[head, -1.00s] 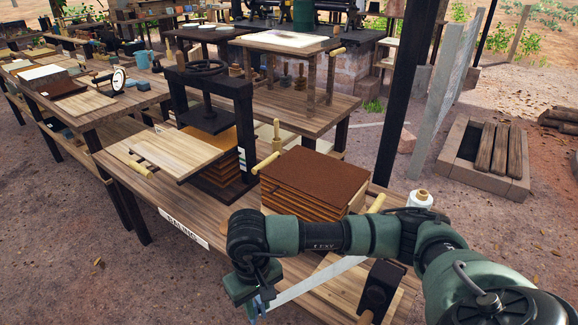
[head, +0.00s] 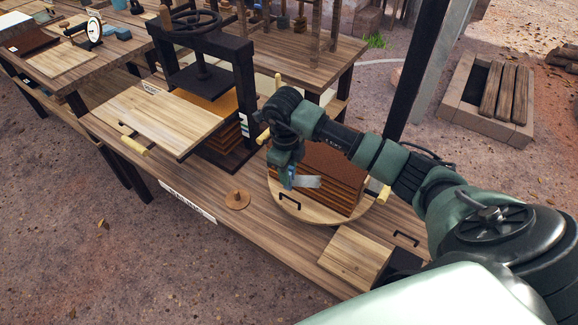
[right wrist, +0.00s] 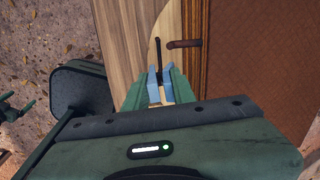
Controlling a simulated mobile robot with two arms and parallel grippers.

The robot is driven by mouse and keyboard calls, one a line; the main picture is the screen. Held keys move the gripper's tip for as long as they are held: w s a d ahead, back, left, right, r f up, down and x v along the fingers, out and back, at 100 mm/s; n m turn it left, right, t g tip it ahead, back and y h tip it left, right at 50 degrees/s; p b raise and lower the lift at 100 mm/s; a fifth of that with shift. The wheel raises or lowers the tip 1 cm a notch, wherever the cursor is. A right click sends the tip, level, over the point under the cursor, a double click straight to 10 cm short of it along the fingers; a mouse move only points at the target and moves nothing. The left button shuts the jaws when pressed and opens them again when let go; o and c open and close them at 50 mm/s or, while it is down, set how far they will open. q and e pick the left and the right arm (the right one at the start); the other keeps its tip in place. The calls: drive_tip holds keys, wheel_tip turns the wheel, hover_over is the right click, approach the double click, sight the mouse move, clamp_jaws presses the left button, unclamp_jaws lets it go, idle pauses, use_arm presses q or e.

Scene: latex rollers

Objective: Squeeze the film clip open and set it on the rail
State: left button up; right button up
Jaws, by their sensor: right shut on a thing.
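I cannot tell whether the pale strip is the film clip. No rail can be made out for certain.
A black screw press (head: 205,75) and a pale board (head: 150,118) stand farther left.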

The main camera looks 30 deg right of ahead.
drive_tip(key=shift+w+d+m, duration=0.1)
drive_tip(key=shift+d+m, duration=0.15)
drive_tip(key=shift+m, duration=0.25)
use_arm(q)
drive_tip(key=shift+w+d+r, duration=0.1)
drive_tip(key=shift+w+d, duration=0.25)
drive_tip(key=shift+w, duration=0.4)
use_arm(e)
drive_tip(key=shift+w, duration=0.1)
drive_tip(key=shift+f+b, duration=0.2)
drive_tip(key=shift+b, duration=0.15)
wheel_tip(320, 180, down, 4)
drive_tip(key=b, duration=0.3)
drive_tip(key=shift+r, duration=0.1)
drive_tip(key=shift+a+f+b, duration=0.1)
drive_tip(key=shift+f+b, duration=1.05)
use_arm(q)
drive_tip(key=f, duration=0.5)
drive_tip(key=shift+s+a+f, duration=0.1)
drive_tip(key=shift+s+f, duration=0.2)
drive_tip(key=shift+f, duration=0.1)
use_arm(e)
drive_tip(key=shift+r, duration=0.1)
